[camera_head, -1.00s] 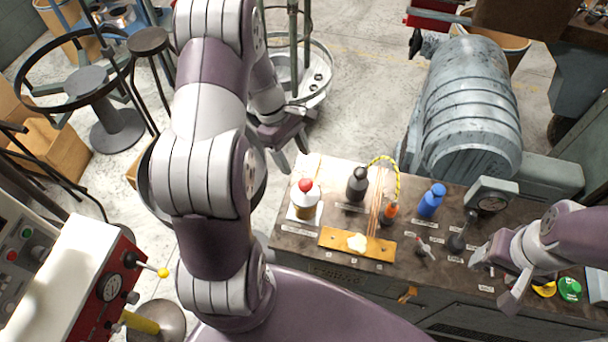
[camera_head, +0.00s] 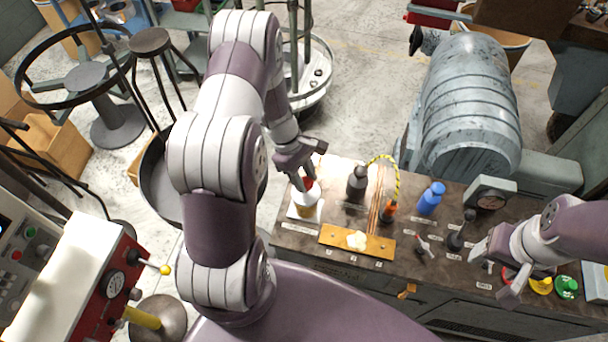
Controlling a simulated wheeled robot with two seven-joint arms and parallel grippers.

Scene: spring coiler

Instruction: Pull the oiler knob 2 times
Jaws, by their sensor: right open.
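The oiler (camera_head: 306,203) stands on a white square at the left end of the dark bench top. It has a white upper body, an amber lower part and a red knob (camera_head: 309,184) on top. My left gripper (camera_head: 304,182) is at the red knob, with its fingers pointing down and partly covering it. I cannot tell whether the fingers are closed on the knob. My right gripper (camera_head: 492,278) is open and empty over the right part of the bench, well away from the oiler.
A brass strip (camera_head: 340,238) lies in front. A red-and-white machine with a yellow-tipped lever (camera_head: 165,270) is at the left.

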